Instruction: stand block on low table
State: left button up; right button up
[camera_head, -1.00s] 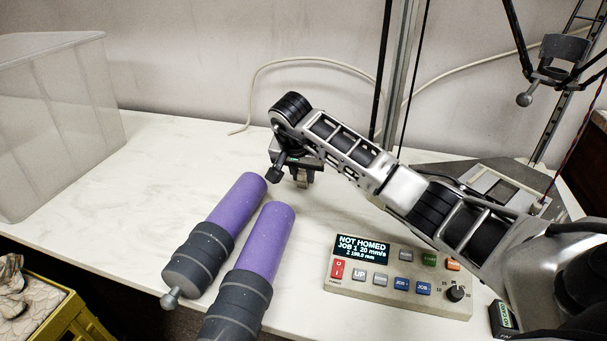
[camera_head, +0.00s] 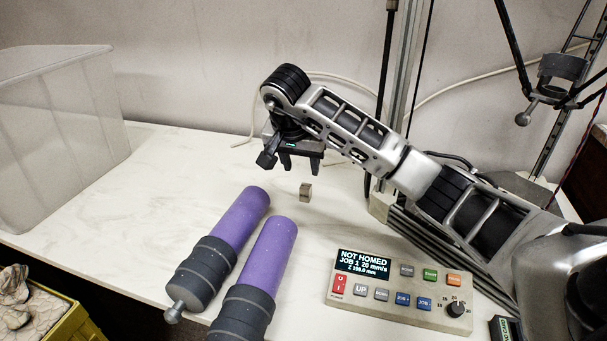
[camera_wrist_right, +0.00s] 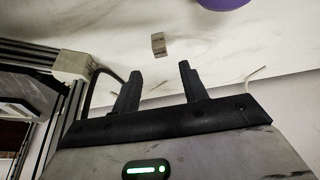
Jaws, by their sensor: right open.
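The small grey-brown block (camera_head: 305,192) stands upright on the white table top (camera_head: 150,170), to the right of two purple cylinders. It also shows in the right wrist view (camera_wrist_right: 158,43), beyond the fingertips. My right gripper (camera_head: 301,168) is above the block, open and empty, with its fingers pointing down. In the right wrist view the two dark fingers (camera_wrist_right: 160,71) are spread, with a clear gap between them and the block. My left gripper is not in view.
Two purple cylinders with dark grey ends (camera_head: 239,216) (camera_head: 268,257) lie left of the block. A control box (camera_head: 387,312) sits in front. A translucent bin (camera_head: 60,130) stands at left. A metal frame with a hanging carriage (camera_head: 562,68) rises at right. The table between bin and cylinders is clear.

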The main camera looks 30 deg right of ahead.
jog(key=v, duration=0.3)
dwell(0.5)
